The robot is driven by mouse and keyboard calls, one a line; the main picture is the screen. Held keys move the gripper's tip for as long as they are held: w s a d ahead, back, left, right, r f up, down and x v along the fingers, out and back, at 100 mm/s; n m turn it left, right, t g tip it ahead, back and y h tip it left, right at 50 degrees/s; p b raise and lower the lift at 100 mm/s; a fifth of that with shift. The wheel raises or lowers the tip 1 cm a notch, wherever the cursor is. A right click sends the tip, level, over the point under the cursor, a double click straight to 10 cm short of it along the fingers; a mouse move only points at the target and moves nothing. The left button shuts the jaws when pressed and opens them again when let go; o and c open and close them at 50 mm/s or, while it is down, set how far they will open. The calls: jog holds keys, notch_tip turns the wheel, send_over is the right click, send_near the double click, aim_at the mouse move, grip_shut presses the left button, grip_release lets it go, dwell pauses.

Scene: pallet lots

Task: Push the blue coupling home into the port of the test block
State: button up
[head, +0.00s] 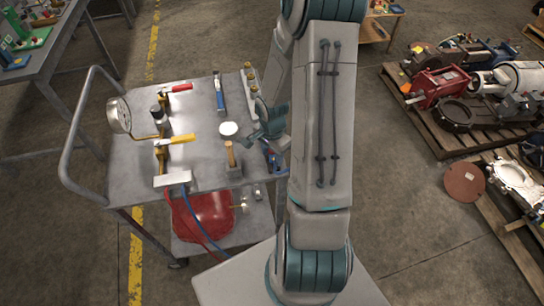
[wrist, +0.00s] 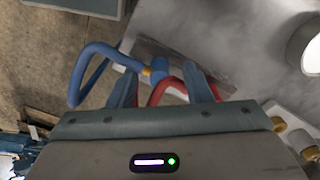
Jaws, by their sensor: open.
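The blue coupling (wrist: 159,72) shows in the wrist view, with a brass collar at its left and a blue hose (wrist: 92,58) looping from it. My gripper (wrist: 163,86) is open; the coupling appears between its two fingers, and I cannot tell whether either touches it. A dark grey block or plate (wrist: 185,58) lies behind the coupling. I cannot tell whether this is the test block, and no port shows clearly. In the head view my gripper (head: 265,125) is over the cart's right edge, its fingertips partly hidden, with blue and red parts (head: 271,157) just below.
A red hose (wrist: 158,92) passes close by the fingers. The metal cart (head: 205,150) carries a pressure gauge (head: 119,115), a yellow-handled valve (head: 178,139), a white round cup (head: 228,129) and a white block with hoses (head: 172,178). Pallets of machine parts stand at right.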

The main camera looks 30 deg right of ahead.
aim_at(272, 154)
jog(key=shift+f, duration=0.4)
grip_shut()
jog(key=shift+r, duration=0.45)
notch_tip(272, 154, up, 3)
jog(key=s+d+r+b, duration=0.1)
jog(key=s+d+r, duration=0.6)
jog(key=d, duration=0.1)
jog(key=shift+s+d, duration=0.35)
jog(key=shift+s, duration=0.05)
